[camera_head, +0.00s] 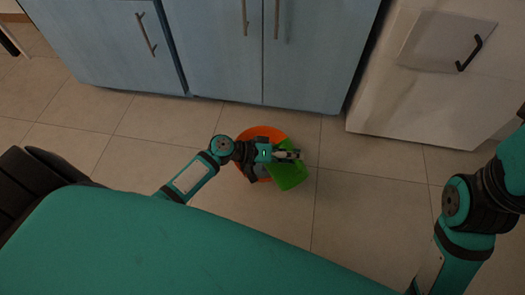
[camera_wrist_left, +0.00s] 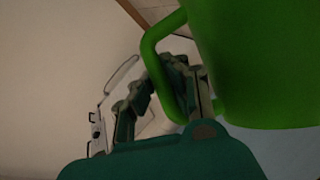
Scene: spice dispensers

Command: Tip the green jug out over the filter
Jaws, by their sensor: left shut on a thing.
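The green jug (camera_head: 291,178) is in the middle of the head view, held by my left gripper (camera_head: 291,155). In the left wrist view the jug (camera_wrist_left: 268,65) fills the upper right, and its handle (camera_wrist_left: 152,50) runs between the gripper's fingers (camera_wrist_left: 172,85). The gripper is shut on the handle. An orange round thing (camera_head: 262,132), perhaps the filter, lies below the gripper and partly behind it, mostly hidden by the arm and jug. I cannot tell the jug's exact tilt or what is inside it. My right gripper is out of view; only part of its arm shows at the right.
Blue cabinets (camera_head: 215,55) with metal handles stand along the top of the head view. A white cabinet (camera_head: 420,95) with a dark handle stands at the upper right. The tiled floor (camera_head: 375,190) around the orange thing looks clear.

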